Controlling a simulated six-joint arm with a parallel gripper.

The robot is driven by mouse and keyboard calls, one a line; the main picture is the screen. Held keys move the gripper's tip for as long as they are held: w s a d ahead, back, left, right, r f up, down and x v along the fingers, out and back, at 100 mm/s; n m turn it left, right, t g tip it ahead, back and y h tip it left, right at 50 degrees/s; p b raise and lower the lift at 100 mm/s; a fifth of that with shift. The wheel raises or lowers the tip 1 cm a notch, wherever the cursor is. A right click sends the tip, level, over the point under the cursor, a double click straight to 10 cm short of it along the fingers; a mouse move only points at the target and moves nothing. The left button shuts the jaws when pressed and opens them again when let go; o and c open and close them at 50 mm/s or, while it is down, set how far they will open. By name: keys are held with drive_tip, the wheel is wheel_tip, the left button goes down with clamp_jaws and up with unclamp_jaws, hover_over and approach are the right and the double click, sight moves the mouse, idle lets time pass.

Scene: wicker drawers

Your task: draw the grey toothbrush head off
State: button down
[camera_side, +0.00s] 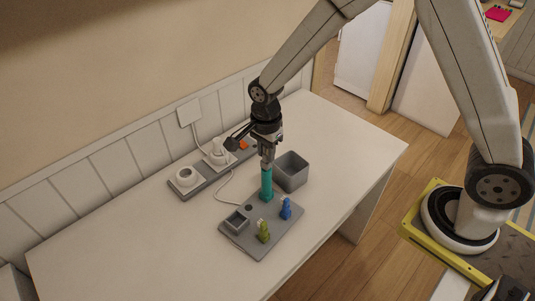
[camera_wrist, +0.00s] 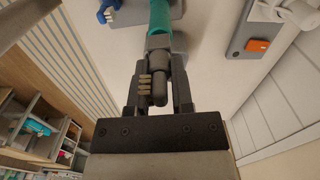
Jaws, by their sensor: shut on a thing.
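The toothbrush has a teal handle (camera_side: 267,186) that stands upright on a grey tray (camera_side: 262,240). In the wrist view the handle (camera_wrist: 159,18) runs into the grey toothbrush head (camera_wrist: 158,88), which has pale bristles on one side. The head is in line with the handle, and I see no clear gap between them. My gripper (camera_side: 267,159) is above the handle, pointing down. In the wrist view its fingers (camera_wrist: 160,68) are shut on the grey head from both sides. In the side view the head is mostly hidden by the fingers.
A grey open box (camera_side: 291,171) stands close behind. A power strip (camera_side: 212,178) with plugs lies by the wall. The table's front left is clear.

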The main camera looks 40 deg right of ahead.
drive_tip(key=shift+r, duration=2)
